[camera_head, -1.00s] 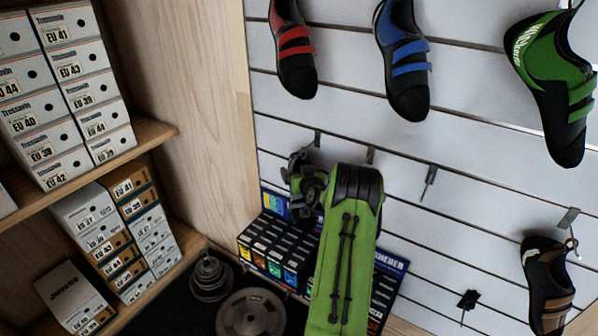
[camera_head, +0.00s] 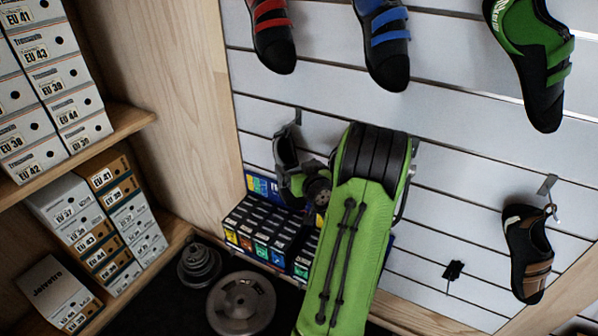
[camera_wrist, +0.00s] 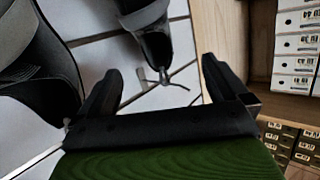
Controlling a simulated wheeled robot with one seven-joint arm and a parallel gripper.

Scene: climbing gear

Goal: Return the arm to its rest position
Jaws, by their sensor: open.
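My gripper (camera_wrist: 160,72) shows in the wrist view with its two black fingers wide apart and nothing held between them. A dark shoe (camera_wrist: 152,38) and a metal hook on the slatted wall show beyond the fingers. My green arm (camera_head: 352,240) rises from the bottom of the head view, in front of the wall. Its black joint (camera_head: 375,160) is at the top. A dark grey shape left of that joint may be my wrist; I cannot tell. The fingers are not clear in the head view.
Red-strapped (camera_head: 272,40), blue-strapped (camera_head: 386,50) and green (camera_head: 535,65) shoes hang on the slatted wall (camera_head: 450,120). A brown-and-black shoe (camera_head: 527,250) hangs lower right. Shelves of shoe boxes (camera_head: 85,215) stand left. Small boxes (camera_head: 262,235) and round metal weights (camera_head: 241,302) lie low.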

